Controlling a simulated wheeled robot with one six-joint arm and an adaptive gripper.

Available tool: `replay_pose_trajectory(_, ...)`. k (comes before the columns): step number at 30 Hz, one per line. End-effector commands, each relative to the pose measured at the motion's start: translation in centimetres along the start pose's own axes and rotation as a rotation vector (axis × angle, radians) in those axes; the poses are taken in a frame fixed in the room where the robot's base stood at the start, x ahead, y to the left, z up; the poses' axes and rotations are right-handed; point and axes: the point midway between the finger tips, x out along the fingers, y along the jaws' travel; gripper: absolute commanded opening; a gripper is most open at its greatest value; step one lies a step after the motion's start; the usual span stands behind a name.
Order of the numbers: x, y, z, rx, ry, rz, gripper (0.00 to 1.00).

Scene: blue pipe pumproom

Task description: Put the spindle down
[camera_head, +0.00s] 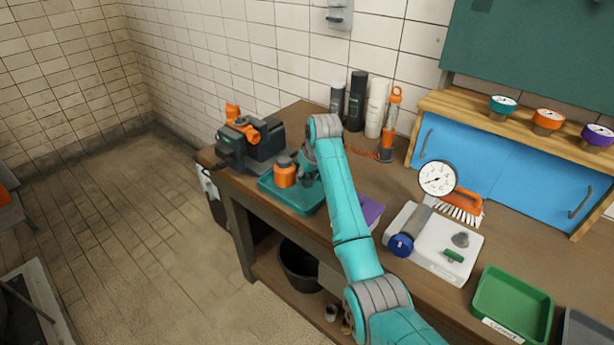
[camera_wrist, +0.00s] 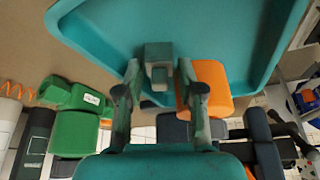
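A grey, square-ended piece (camera_wrist: 158,56), which looks like the spindle, is between my gripper's fingertips in the wrist view. My gripper (camera_wrist: 159,72) has its two fingers apart, and a narrow gap seems to show on each side of the piece. The teal tray (camera_wrist: 100,28) lies behind and around it. In the head view my gripper is mostly hidden by my arm at the tray (camera_head: 304,202), and I cannot make out the spindle there. An orange-and-grey part (camera_head: 285,174) stands on the tray just left of my gripper; its orange body shows in the wrist view (camera_wrist: 214,84).
A dark vise (camera_head: 262,142) with an orange part stands left of the tray. Bottles (camera_head: 357,100) and an orange-capped tube (camera_head: 391,118) stand behind. To the right are a purple item (camera_head: 370,211), a white board (camera_head: 440,262) with parts, a brush (camera_head: 462,208) and a green bin (camera_head: 512,300).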

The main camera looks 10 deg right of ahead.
Motion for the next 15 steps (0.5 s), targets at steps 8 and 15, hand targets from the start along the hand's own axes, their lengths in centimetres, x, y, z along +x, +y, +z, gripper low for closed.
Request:
replay_pose_trajectory(8,-2.0,0.0,-0.2,0.0,0.003,0.001,0.38)
replay_pose_trajectory(15,-6.8,0.1,-0.2,0.001,0.004,0.001,0.38)
